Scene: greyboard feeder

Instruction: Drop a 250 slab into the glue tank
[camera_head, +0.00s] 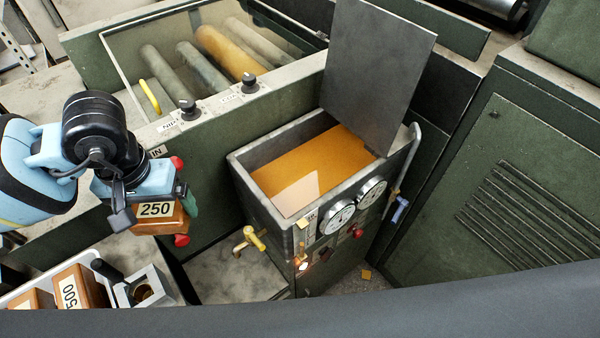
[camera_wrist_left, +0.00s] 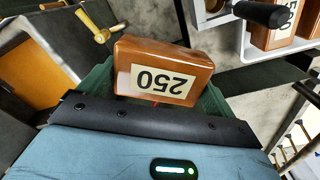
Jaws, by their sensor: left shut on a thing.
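My left gripper (camera_head: 160,206) is shut on a brown slab (camera_head: 157,222) with a white "250" label. It holds the slab up, to the left of the glue tank. In the left wrist view the slab (camera_wrist_left: 165,58) sits between the green fingers, label facing the camera and upside down. The glue tank (camera_head: 240,172) is a grey metal box holding amber liquid (camera_head: 310,165). Its dark lid (camera_head: 375,65) stands raised at the back right, so the top is open. The slab is apart from the tank. My right gripper is not in view.
A white tray (camera_head: 85,262) at lower left holds brown slabs, one marked 500 (camera_head: 75,290), beside a metal holder with a black handle. A yellow-handled valve (camera_head: 250,240) sticks out at the tank's left. Gauges (camera_head: 337,217) line its front. A roller machine (camera_head: 200,60) stands behind.

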